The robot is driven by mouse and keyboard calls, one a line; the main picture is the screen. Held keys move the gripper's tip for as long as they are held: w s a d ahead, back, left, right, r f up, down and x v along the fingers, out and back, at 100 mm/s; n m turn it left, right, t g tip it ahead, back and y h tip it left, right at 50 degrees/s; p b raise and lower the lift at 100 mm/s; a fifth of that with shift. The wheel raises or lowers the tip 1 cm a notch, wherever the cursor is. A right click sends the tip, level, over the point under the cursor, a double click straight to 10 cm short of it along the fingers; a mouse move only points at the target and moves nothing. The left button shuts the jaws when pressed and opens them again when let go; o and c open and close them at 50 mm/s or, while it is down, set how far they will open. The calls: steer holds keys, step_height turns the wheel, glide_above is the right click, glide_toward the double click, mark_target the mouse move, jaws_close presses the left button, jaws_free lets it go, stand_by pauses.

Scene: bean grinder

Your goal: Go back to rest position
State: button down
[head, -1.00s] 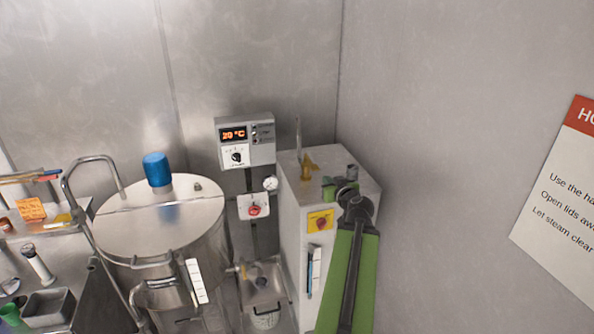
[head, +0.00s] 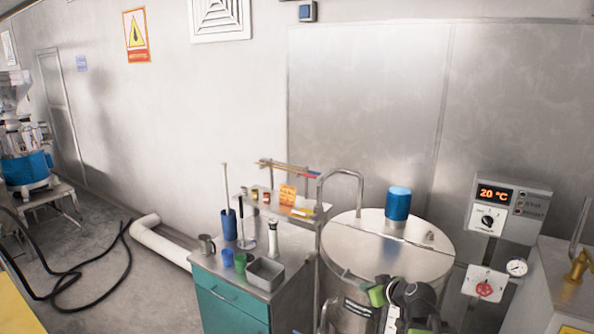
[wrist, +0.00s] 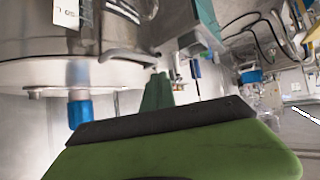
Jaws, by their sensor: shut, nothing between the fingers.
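My gripper (head: 377,293) shows low in the head view, in front of the steel vat (head: 345,262), with its green finger pointing left. It is shut and holds nothing. In the wrist view my gripper (wrist: 158,92) reaches from the bottom toward the middle, with the vat (wrist: 60,75) behind it on the left. The view is tilted there. I cannot tell whether the gripper touches the vat; it looks apart from it.
A teal cabinet (head: 222,307) with cups and a steel tray stands left of the vat. A control box (head: 506,208) reading 20 °C hangs at right. A black hose (head: 70,272) and white pipe (head: 160,243) lie on the floor at left. A blue machine (head: 27,168) stands far left.

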steer(key=s+a+f+n+g+b, duration=0.1)
steer(key=s+a+f+g, duration=0.2)
steer(key=a+f, duration=0.3)
steer(key=s+a+f+g+b, duration=0.25)
steer(key=s+a+f, duration=0.2)
steer(key=a, duration=0.35)
steer(key=s+d+f+m+g+h+p, duration=0.1)
steer(key=s+d+f+m+g+h, duration=0.2)
steer(key=s, duration=0.6)
steer(key=d+m+g, duration=0.2)
steer(key=d, duration=0.1)
steer(key=shift+m+h, duration=0.3)
steer(key=shift+h, duration=0.1)
